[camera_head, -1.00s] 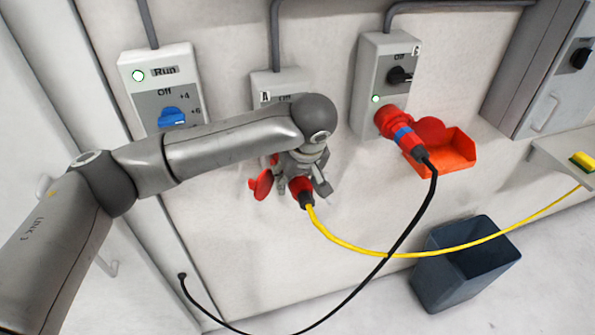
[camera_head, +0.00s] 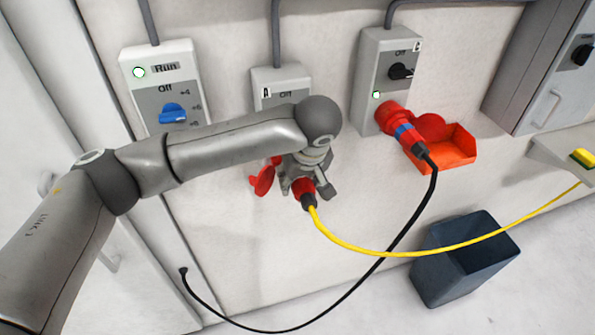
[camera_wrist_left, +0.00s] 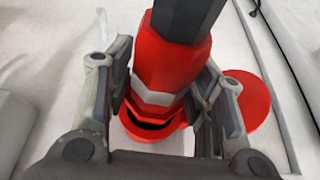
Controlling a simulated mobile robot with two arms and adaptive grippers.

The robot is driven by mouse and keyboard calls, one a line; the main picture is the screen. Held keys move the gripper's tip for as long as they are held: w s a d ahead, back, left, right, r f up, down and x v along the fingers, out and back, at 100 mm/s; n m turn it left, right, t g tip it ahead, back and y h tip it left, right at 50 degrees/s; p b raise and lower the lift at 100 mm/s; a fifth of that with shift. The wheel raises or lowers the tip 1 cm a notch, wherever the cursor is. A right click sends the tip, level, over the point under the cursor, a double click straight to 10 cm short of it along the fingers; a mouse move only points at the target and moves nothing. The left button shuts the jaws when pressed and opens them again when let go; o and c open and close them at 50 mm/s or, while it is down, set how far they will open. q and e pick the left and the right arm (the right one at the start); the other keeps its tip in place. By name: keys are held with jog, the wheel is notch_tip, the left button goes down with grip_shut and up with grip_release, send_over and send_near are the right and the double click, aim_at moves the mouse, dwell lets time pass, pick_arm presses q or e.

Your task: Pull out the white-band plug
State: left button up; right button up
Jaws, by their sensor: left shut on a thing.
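My left gripper (camera_wrist_left: 165,105) is shut on the red plug with a white band (camera_wrist_left: 168,60); in the head view the plug (camera_head: 303,190) shows below my wrist, with a yellow cable (camera_head: 370,251) leaving its dark end. In the wrist view the plug's front end points at a red socket (camera_wrist_left: 150,132), whose mouth shows a dark gap. How deep the plug sits in it is hidden. The socket belongs to the grey box marked A (camera_head: 281,84), partly covered by my arm. The socket's round red lid (camera_wrist_left: 250,98) hangs open beside it. My right gripper is not in view.
A blue-banded red plug (camera_head: 407,135) with a black cable (camera_head: 405,232) sits in the neighbouring box's socket (camera_head: 388,118). An orange-red holder (camera_head: 453,157) is beside it. A box marked Run (camera_head: 160,58) is left.

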aim_at(313, 209)
pick_arm(q)
jog(key=shift+s+d+r, duration=0.1)
jog(key=shift+s+r, duration=0.05)
jog(key=shift+s, duration=0.35)
jog(key=shift+p, duration=0.3)
jog(key=shift+s+d+p, duration=0.3)
jog(key=shift+s+p, duration=0.05)
jog(key=shift+s, duration=0.45)
jog(key=shift+s+d, duration=0.1)
jog(key=shift+s, duration=0.2)
jog(key=shift+s+p, duration=0.2)
jog(key=shift+p, duration=0.1)
jog(key=shift+s+d+p, duration=0.3)
jog(key=shift+s+p, duration=0.1)
jog(key=shift+s, duration=0.4)
jog(key=shift+s+d+p, duration=0.25)
jog(key=shift+s+p, duration=0.15)
jog(key=shift+s, duration=0.4)
jog(key=shift+s+d+p, duration=0.3)
jog(key=shift+s+p, duration=0.1)
jog(key=shift+s, duration=0.4)
jog(key=shift+s+d, duration=0.1)
jog(key=shift+s, duration=0.3)
